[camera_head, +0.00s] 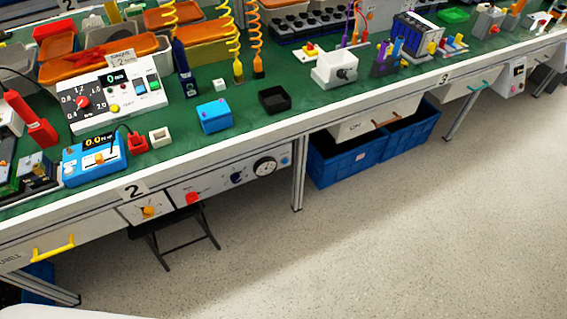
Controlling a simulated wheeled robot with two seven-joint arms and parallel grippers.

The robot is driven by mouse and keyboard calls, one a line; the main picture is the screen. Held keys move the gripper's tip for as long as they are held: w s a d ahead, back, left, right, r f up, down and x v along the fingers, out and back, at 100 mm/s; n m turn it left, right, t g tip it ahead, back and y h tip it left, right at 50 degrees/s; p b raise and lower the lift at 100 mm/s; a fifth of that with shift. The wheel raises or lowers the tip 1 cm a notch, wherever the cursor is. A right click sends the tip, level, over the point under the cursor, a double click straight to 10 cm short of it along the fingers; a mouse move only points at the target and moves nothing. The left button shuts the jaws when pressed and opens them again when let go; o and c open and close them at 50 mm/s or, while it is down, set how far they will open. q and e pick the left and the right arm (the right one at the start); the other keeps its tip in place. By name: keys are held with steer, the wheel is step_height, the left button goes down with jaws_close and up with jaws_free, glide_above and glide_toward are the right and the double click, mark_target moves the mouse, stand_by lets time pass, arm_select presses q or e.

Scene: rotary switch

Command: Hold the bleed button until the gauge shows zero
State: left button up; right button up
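A round gauge (264,166) with a dark rim and pale face sits on the white panel (215,187) along the bench's front edge. Its needle reading is too small to tell. A small blue button (284,161) is just right of the gauge. I cannot tell from labels which one is the bleed button. Neither of my grippers is in view, and nothing touches the panel.
An orange rotary knob (148,211) is on a panel further left. A folding stool (175,237) stands below it. A bench leg (298,187) and blue crates (345,160) are to the right. Devices crowd the green bench top (185,155). The floor (390,240) in front is clear.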

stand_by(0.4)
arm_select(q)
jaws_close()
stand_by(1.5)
